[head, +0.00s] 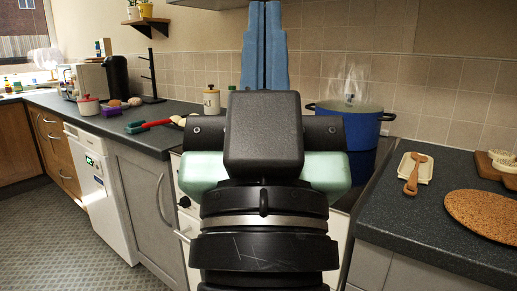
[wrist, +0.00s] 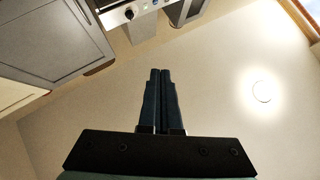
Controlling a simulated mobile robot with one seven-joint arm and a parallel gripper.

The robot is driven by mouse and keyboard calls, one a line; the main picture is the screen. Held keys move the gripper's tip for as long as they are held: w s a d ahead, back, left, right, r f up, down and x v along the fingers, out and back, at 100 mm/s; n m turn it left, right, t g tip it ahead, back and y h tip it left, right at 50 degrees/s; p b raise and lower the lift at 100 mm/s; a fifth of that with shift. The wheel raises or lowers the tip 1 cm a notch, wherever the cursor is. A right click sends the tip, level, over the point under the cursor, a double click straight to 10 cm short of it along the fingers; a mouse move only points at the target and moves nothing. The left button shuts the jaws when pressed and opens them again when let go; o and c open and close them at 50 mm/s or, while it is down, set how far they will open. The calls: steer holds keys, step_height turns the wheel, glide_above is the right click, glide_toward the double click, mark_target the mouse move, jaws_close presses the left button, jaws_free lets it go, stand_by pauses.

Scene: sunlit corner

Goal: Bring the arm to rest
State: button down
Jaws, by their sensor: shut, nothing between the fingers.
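My gripper (head: 264,45) stands upright in the middle of the head view, its two blue fingers pressed together and pointing up. It is shut and empty. In the wrist view my gripper (wrist: 160,75) also shows with its fingers side by side and nothing between them. Behind the fingers, the wrist view shows ceiling and upper wall. In the head view my arm hides the middle of the stove area and part of the counter behind it.
A blue pot (head: 362,128) stands behind my arm on the right. The right counter (head: 425,215) holds a spoon rest with a wooden spoon (head: 412,180) and a cork mat (head: 485,217). The left counter holds a red-handled tool (head: 150,126) and a lidded jar (head: 211,101). Floor (head: 75,240) is clear at left.

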step_height(320, 180, up, 31)
steer(key=s+p, duration=0.2)
steer(key=p, duration=2.7)
steer(key=shift+a+p, duration=0.3)
steer(key=shift+p, duration=0.05)
